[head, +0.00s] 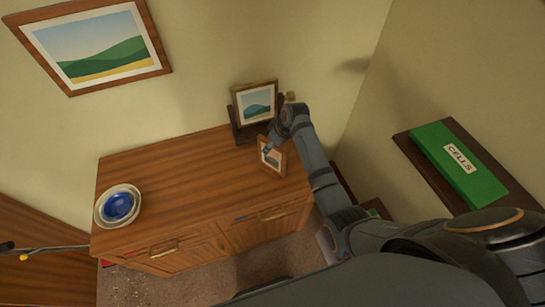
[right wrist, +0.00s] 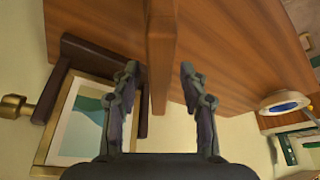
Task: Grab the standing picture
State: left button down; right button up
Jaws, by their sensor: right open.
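A small wood-framed picture (head: 271,156) stands tilted near the right end of the wooden cabinet top (head: 170,175). In the right wrist view its frame (right wrist: 161,55) shows edge-on. My right gripper (head: 272,142) is at its upper edge. In the right wrist view the fingers of the right gripper (right wrist: 160,75) are open, one on each side of the frame, with gaps visible on both sides. A larger framed picture (head: 257,104) stands on a dark stand behind; it also shows in the right wrist view (right wrist: 75,120). My left gripper is not in view.
A plate with a blue bowl (head: 118,206) sits at the cabinet's left end. A landscape picture (head: 95,45) hangs on the wall. A green box (head: 458,165) lies on a dark shelf at right. The middle of the cabinet top is clear.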

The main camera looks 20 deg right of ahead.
aim_at(272, 157)
jog(key=x, duration=0.3)
jog(key=shift+w, duration=0.1)
jog(key=shift+f, duration=0.2)
dwell(0.4)
grip_shut()
dwell(0.5)
